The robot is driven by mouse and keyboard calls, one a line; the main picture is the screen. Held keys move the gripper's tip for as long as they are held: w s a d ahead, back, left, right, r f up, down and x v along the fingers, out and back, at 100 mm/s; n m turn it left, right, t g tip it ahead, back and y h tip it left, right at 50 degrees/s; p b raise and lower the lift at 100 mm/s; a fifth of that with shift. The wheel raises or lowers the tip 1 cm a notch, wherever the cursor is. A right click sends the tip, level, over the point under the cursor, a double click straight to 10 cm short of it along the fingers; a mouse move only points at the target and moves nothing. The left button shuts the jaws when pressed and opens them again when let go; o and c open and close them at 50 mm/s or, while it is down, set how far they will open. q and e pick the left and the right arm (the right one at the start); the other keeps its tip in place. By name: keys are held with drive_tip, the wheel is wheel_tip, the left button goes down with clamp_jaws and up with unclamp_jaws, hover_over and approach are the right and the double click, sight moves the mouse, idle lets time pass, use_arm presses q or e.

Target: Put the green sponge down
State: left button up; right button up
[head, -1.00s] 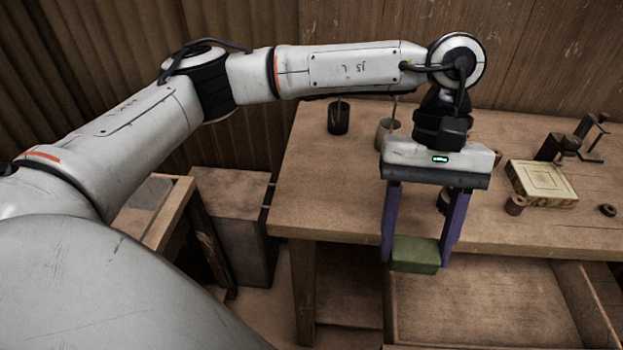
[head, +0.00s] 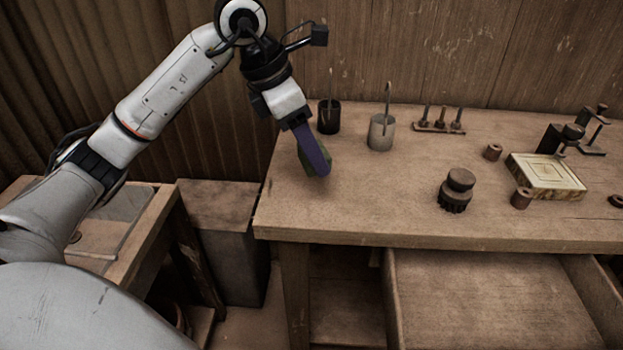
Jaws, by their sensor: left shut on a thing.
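My left gripper (head: 318,166) is over the left end of the wooden workbench (head: 340,220), seen from the side, with one purple finger in front. It is shut on the green sponge (head: 303,160), of which only a narrow edge shows behind the finger. The sponge is tilted with the gripper. I cannot tell whether it touches the bench top. My right gripper is not in view.
A black cup (head: 328,118) and a grey cup (head: 380,132) stand just behind and right of the gripper. The bench's front left is clear. An open drawer (head: 480,300) is below.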

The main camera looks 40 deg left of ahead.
sight(311, 190)
use_arm(q)
drive_tip(key=shift+f, duration=2.75)
drive_tip(key=shift+f+b, duration=0.2)
drive_tip(key=shift+b, duration=0.2)
drive_tip(key=o, duration=0.9)
drive_tip(key=shift+o, duration=0.2)
drive_tip(key=shift+r, duration=0.1)
drive_tip(key=shift+r+p, duration=0.25)
drive_tip(key=shift+p, duration=0.05)
drive_tip(key=v, duration=1.1)
drive_tip(key=shift+r+p, duration=0.35)
